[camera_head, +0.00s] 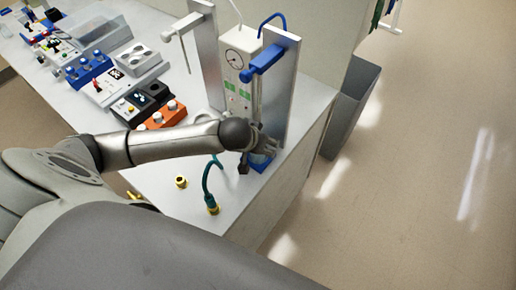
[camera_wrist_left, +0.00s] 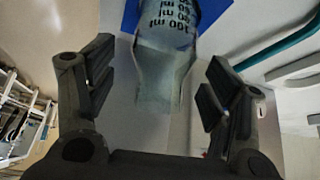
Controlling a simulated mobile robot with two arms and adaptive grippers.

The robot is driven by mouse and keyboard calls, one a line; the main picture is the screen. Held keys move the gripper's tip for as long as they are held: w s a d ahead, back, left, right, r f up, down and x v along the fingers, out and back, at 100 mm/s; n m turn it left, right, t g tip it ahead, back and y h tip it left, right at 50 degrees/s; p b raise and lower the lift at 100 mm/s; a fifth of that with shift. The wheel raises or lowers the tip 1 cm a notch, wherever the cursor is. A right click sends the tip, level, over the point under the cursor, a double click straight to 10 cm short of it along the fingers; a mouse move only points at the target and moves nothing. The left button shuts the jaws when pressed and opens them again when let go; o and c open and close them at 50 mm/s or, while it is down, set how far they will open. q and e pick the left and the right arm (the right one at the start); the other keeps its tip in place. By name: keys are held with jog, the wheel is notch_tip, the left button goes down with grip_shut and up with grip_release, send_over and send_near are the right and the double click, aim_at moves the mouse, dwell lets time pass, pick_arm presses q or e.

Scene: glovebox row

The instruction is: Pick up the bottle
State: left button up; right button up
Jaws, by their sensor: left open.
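My left gripper (camera_head: 262,146) is at the near end of the white bench, in front of the upright metal panels. In the left wrist view its two dark fingers (camera_wrist_left: 160,75) are open, one on each side of a clear, grey-green vessel with black ml markings (camera_wrist_left: 163,70), which I take for the bottle. I see a gap between each finger and the vessel. A blue base (camera_wrist_left: 130,15) shows behind the vessel. In the head view the gripper hides much of this spot, and a blue part (camera_head: 260,163) shows below the fingers. My right gripper is not in view.
A gauge panel (camera_head: 238,60) and metal uprights (camera_head: 283,85) with a blue clamp (camera_head: 262,62) stand close behind the gripper. A green hose (camera_head: 207,180) with a yellow fitting lies nearby. Coloured devices (camera_head: 90,68) crowd the bench's left. A grey bin (camera_head: 352,105) stands beside the bench.

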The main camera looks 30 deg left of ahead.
pick_arm(q)
jog(key=shift+x, duration=1.25)
jog(key=c, duration=1.2)
